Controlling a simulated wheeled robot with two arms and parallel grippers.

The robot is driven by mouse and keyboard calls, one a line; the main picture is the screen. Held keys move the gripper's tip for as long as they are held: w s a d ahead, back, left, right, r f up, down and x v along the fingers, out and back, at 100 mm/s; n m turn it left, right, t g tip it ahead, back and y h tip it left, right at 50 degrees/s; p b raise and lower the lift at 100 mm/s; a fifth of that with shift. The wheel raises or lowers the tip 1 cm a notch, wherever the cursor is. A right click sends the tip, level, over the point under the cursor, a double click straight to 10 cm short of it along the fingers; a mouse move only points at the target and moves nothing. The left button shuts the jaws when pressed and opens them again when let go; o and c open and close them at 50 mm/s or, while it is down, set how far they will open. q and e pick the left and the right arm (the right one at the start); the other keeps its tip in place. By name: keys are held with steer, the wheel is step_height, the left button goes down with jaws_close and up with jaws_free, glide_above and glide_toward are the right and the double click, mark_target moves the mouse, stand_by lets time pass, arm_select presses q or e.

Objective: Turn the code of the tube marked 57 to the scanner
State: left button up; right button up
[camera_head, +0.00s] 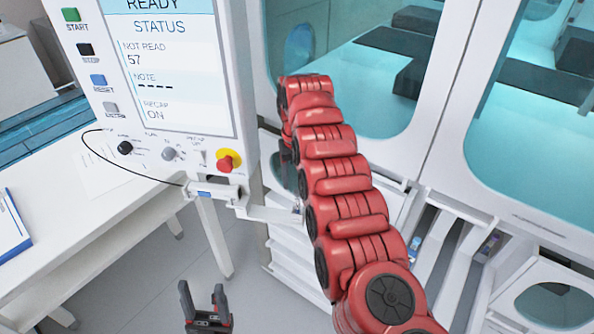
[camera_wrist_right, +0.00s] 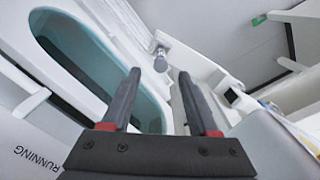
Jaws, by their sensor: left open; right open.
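The screen (camera_head: 165,65) in the head view reads "NOT READ 57". A small tube-like item (camera_head: 297,207) shows at the end of a white rail beside my red right arm; its number cannot be read. In the right wrist view, a small grey round-ended piece (camera_wrist_right: 160,62) is ahead of my right gripper (camera_wrist_right: 157,78), which is open with nothing between its fingers. I cannot tell whether this piece is tube 57. No code is readable. My right gripper is hidden behind its arm in the head view. My left gripper (camera_head: 205,300) is open and empty at the bottom.
A red stop knob (camera_head: 226,162) sits under the screen. Glazed cabinets stand behind my right arm.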

mark_target(298, 199)
steer(key=f, duration=0.1)
steer(key=f+p, duration=0.1)
steer(key=f, duration=0.1)
steer(key=shift+s+d+p, duration=0.1)
steer(key=shift+s+p, duration=0.2)
steer(key=shift+s, duration=0.1)
steer(key=f, duration=0.4)
steer(key=shift+w+f, duration=0.25)
steer(key=shift+w, duration=0.05)
steer(key=shift+s+f, duration=0.15)
steer(key=shift+f, duration=0.3)
jaws_close()
steer(key=shift+p, duration=0.3)
steer(key=shift+r, duration=0.25)
